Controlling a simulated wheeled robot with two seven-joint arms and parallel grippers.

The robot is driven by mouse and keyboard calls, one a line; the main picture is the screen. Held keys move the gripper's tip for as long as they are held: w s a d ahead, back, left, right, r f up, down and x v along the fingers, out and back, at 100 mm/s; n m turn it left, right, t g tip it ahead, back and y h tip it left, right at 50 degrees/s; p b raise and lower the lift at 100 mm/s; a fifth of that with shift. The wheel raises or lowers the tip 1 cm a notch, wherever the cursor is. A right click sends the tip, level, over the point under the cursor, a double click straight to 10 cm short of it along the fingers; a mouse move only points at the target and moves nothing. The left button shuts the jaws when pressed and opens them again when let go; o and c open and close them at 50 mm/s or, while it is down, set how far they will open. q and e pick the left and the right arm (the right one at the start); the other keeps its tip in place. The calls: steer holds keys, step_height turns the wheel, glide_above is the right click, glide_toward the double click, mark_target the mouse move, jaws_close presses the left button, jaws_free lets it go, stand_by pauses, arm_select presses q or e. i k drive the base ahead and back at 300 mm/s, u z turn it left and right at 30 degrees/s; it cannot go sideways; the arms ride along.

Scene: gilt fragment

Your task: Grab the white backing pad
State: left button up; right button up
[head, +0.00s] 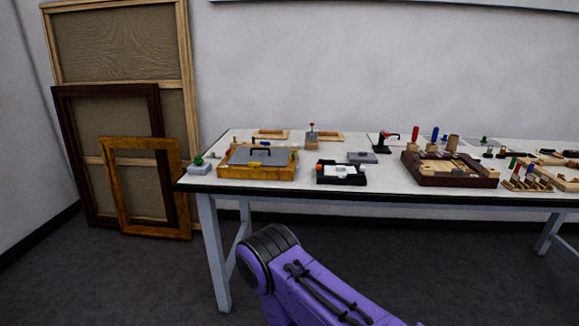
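A small flat white piece, which looks like the white backing pad (342,170), lies in a black tray (341,181) near the front edge of the table. It is small in the picture, so its exact shape is hard to tell. No gripper fingers show in the head view. Only a purple link of one of my arms shows at the bottom middle, below and in front of the table.
The white table (389,186) has a dark front edge. A yellow wooden box (257,174) with a grey top and black handle stands left of the tray. A grey block (362,157) lies behind it, and a brown wooden tray (449,180) stands right. Picture frames (150,235) lean against the wall at left.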

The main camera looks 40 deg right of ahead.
mark_target(338, 170)
steer(key=z, duration=0.05)
steer(key=i, duration=1.05)
steer(key=z, duration=1.05)
steer(key=i, duration=0.7)
steer(key=z, duration=0.7)
